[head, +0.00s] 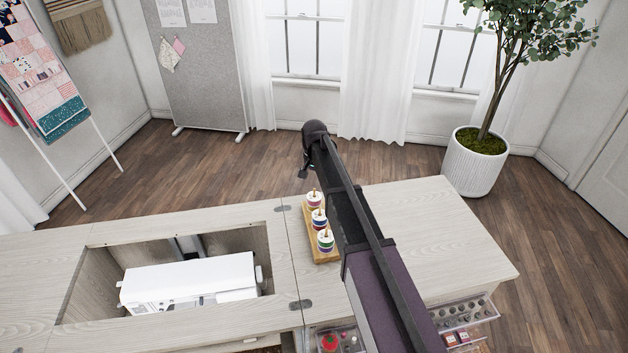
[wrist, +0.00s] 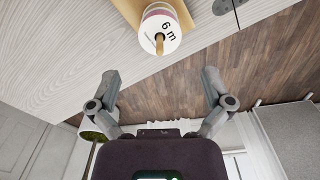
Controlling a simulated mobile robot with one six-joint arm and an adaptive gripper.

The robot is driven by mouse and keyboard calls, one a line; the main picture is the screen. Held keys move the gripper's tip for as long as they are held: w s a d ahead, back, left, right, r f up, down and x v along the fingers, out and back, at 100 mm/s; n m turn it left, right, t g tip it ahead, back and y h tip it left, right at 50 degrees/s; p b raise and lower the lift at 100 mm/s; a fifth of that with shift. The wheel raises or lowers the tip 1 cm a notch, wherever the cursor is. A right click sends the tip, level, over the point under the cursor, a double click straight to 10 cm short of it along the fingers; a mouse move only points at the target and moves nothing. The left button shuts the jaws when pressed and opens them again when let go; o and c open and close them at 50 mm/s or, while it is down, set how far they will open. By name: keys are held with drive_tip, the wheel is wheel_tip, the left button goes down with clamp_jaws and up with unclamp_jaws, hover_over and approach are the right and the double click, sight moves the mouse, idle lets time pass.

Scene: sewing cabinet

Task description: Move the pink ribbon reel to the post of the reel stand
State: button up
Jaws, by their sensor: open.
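The reel stand (head: 309,237) is a wooden base on the cabinet top, with white-topped reels in a row and post tips showing through them. The far reel, with a pink-red band, is the pink ribbon reel (head: 314,200). In the wrist view a reel with a pinkish band, marked "6 m" (wrist: 160,32), sits around a post at the stand's end; it appears to be the same reel. My gripper (wrist: 160,75) is open and empty, its fingers apart from the reel. In the head view my gripper (head: 305,168) is beyond the stand's far end, mostly hidden by my arm.
Nearer on the stand are a blue-banded reel (head: 319,219) and a green-banded reel (head: 325,243). A white sewing machine (head: 190,281) lies in the recess at left. Open drawers (head: 465,322) stick out at the front right. The cabinet top (head: 440,230) right of my arm is clear.

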drive_tip(key=shift+r+p, duration=2.4)
drive_tip(key=shift+r, duration=0.35)
drive_tip(key=shift+s+d+f+b, duration=0.15)
drive_tip(key=shift+s+d, duration=0.15)
drive_tip(key=shift+s, duration=1.2)
drive_tip(key=shift+s+d+f+b, duration=0.1)
drive_tip(key=shift+s+d, duration=0.25)
drive_tip(key=shift+s, duration=1.1)
drive_tip(key=shift+s+d+f+b, duration=0.15)
drive_tip(key=shift+s+d, duration=0.15)
drive_tip(key=shift+s, duration=1.2)
drive_tip(key=s+d+n, duration=0.3)
drive_tip(key=s+d, duration=1.2)
drive_tip(key=s, duration=0.4)
drive_tip(key=shift+s+n, duration=0.3)
drive_tip(key=shift+n, duration=0.1)
